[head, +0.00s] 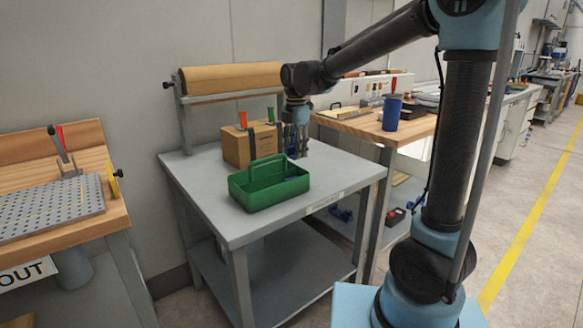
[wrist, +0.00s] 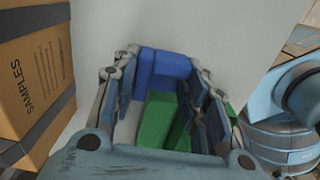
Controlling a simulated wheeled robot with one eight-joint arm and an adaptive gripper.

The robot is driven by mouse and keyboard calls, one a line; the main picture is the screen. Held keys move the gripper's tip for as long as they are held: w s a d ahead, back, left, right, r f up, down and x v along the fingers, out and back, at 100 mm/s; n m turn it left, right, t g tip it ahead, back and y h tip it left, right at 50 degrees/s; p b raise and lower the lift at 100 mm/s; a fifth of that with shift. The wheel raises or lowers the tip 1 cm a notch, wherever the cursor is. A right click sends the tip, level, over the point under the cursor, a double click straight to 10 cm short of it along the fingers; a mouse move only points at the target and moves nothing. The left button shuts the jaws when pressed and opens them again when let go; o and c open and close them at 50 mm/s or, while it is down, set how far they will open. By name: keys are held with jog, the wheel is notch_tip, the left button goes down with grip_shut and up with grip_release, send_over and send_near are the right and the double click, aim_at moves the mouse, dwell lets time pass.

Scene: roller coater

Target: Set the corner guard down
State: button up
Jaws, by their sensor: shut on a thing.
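My gripper (head: 297,150) is low over the grey table, to the right of the cardboard box. In the wrist view its fingers (wrist: 162,72) are shut on a blue angled piece, which looks like the corner guard (wrist: 162,64). In the head view the guard is too small and hidden by the fingers to make out. I cannot tell whether it touches the tabletop. Green surfaces (wrist: 155,120) also show between the fingers in the wrist view; I cannot tell what they belong to.
A green tote (head: 262,194) with a handle and something blue inside stands at the table's front. The cardboard box (head: 237,148), marked SAMPLES, stands close left of my gripper. A brown roll (head: 230,78) is behind. The grey tabletop (head: 345,172) is clear at right.

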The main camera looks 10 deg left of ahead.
jog(key=shift+f, duration=3.05)
jog(key=o, duration=0.8)
jog(key=shift+o, duration=0.2)
jog(key=shift+r, duration=0.1)
